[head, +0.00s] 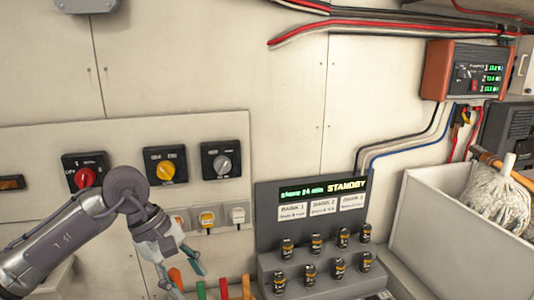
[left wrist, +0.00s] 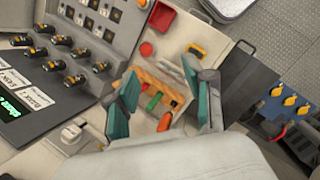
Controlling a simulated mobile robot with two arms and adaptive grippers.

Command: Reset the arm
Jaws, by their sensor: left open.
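My left arm comes in from the left in the head view, bent downward at the wrist in front of the switch panel. My left gripper (head: 186,272) points down beside the grey console and is open. In the left wrist view, the teal fingers of the left gripper (left wrist: 160,98) stand apart with nothing held between them. Beyond them is an orange-brown tray with green and orange handles (left wrist: 154,101); I cannot tell how far below it is. My right gripper is in neither view.
Red (head: 85,177), yellow (head: 166,171) and grey (head: 222,165) rotary switches sit on the wall behind my arm. A console with a STANDBY display (head: 312,212) and several black knobs stands to the right. A white bin (head: 450,240) with a mop (head: 497,200) is at far right.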

